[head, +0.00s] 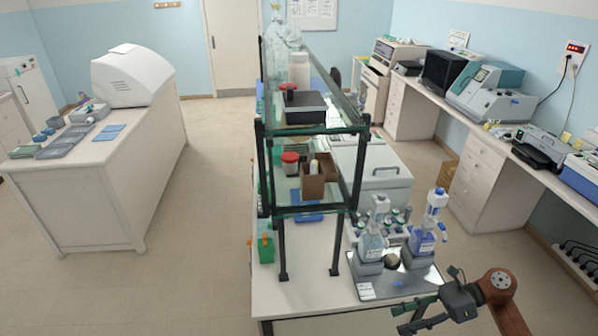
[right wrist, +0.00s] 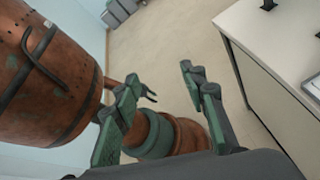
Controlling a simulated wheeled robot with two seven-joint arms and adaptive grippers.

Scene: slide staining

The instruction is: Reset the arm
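My right gripper (head: 402,317) is at the lower right of the head view, in front of the near edge of the white island bench (head: 310,295). Its fingers are spread apart with nothing between them. In the right wrist view the open fingers of my right gripper (right wrist: 162,78) point over bare floor, beside the bench side at the right. Copper-coloured parts of my own body show at the left and behind the fingers there.
Near the right gripper, a tray (head: 397,284) on the bench holds two pump-topped bottles, one clear (head: 372,243) and one blue (head: 424,238). A dark-framed shelf (head: 312,208) stands on the bench. A side bench (head: 110,190) stands left; open floor (head: 205,200) lies between.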

